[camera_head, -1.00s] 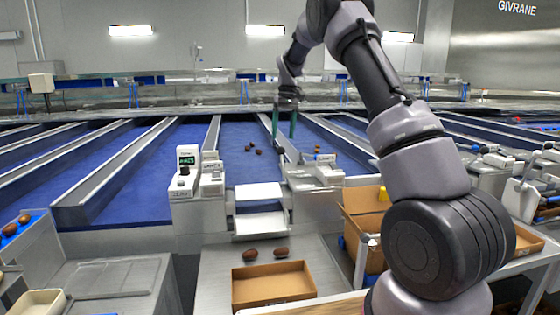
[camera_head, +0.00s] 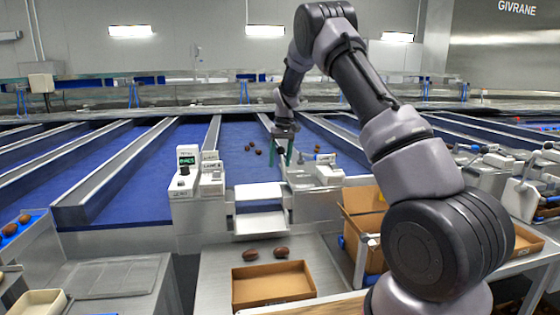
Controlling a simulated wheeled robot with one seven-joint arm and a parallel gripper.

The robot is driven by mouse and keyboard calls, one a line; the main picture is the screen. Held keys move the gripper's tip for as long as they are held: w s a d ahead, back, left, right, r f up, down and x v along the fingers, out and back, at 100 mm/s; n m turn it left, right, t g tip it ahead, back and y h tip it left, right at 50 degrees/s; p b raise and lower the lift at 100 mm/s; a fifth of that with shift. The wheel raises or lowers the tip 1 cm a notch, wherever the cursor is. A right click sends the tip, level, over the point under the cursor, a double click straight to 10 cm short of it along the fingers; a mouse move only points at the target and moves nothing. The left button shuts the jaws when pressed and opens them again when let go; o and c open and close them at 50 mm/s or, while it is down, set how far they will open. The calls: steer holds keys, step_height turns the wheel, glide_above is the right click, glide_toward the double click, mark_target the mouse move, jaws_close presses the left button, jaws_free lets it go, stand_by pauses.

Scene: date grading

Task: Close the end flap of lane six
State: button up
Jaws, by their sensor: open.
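I cannot read a lane number here, nor tell whether the flap stands fully open. My gripper (camera_head: 283,156) is open, pointing down, with green fingers. It is above and to the right of the flap, near the lane's right rail, and appears empty. What its fingertips face is partly hidden by the grey-white housing.
A white unit with a green display (camera_head: 187,160) stands left of the flap. A grey-white housing (camera_head: 328,172) stands to its right. Below, a metal table holds two dates (camera_head: 281,252) and an open cardboard box (camera_head: 272,285). A taller carton (camera_head: 363,212) stands right.

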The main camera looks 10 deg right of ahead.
jaws_close()
steer(key=shift+r, duration=0.1)
stand_by(1.2)
